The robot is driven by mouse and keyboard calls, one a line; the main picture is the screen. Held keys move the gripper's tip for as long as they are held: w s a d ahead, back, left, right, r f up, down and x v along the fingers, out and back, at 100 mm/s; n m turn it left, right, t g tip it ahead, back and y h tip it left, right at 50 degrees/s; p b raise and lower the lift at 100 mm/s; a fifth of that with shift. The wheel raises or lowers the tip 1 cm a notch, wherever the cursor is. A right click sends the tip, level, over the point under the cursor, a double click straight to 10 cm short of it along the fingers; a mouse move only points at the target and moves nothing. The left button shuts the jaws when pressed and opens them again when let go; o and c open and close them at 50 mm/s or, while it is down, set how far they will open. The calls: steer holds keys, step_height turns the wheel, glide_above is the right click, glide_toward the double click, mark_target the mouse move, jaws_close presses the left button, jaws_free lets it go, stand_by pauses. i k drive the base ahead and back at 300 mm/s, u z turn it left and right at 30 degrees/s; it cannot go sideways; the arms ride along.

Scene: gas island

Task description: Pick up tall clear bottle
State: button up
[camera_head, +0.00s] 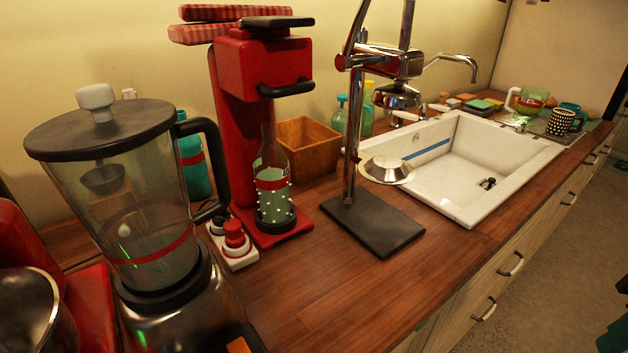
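A tall clear bottle (272,182) stands upright in the red machine (228,110) on the counter. It has a narrow neck, a red band, pale dots and a dark base. The machine's red head and black handle (286,88) are just above its neck, and the red column is behind it. My gripper is not in view, so its state and its distance from the bottle do not show.
A large blender (130,205) stands at the front left. A red-and-white button box (233,244) sits before the machine. A wooden box (308,148) is behind, and a chrome press stand (378,228) is to the right. The front middle counter (320,295) is clear.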

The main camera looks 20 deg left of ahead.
mark_target(271, 166)
steer(key=z, duration=0.05)
steer(key=k, duration=0.65)
steer(key=u, duration=0.95)
steer(key=i, duration=0.5)
steer(key=u, duration=0.05)
